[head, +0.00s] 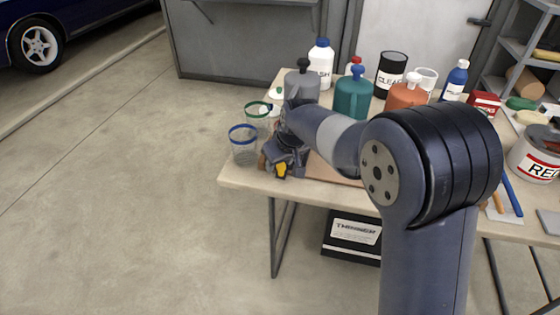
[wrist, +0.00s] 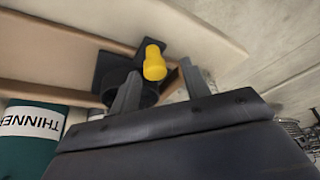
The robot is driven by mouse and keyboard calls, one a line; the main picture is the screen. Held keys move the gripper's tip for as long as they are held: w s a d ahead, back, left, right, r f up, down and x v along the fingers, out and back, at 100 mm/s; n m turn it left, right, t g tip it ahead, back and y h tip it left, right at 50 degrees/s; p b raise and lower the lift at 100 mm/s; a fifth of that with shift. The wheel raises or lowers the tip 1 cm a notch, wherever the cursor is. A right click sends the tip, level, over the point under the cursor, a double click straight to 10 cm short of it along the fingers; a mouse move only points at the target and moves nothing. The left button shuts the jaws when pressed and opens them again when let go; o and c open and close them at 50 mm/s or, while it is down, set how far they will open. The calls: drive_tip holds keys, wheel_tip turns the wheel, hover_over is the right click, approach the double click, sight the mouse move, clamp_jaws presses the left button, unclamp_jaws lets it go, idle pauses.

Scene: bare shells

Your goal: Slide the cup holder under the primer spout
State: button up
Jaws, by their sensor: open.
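A dark cup holder (wrist: 112,68) with a yellow knob (wrist: 154,62) shows in the wrist view at a brown board. In the head view the yellow knob (head: 282,170) shows at the table's left front, and my arm hides most of the holder. My gripper (wrist: 160,88) is open, with one finger on each side of the knob in the picture. I cannot tell whether the fingers touch it. A grey container (head: 302,86) with a dark top stands behind my gripper. I cannot read it as primer, and its spout is hidden by my arm.
A blue-rimmed clear cup (head: 243,148) and a green-rimmed one (head: 257,115) stand close left of my gripper. A teal container (head: 352,97), labelled THINNER in the wrist view (wrist: 32,130), and an orange container (head: 406,95) stand behind my arm. The table's left edge is near.

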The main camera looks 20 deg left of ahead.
drive_tip(key=p+v, duration=0.1)
drive_tip(key=v, duration=0.9)
drive_tip(key=shift+r, duration=0.4)
drive_tip(key=shift+f, duration=0.15)
drive_tip(key=b+x, duration=0.1)
drive_tip(key=x, duration=0.9)
drive_tip(key=shift+d+f, duration=0.1)
drive_tip(key=shift+f, duration=0.2)
drive_tip(key=shift+w+d, duration=0.1)
drive_tip(key=shift+d, duration=0.7)
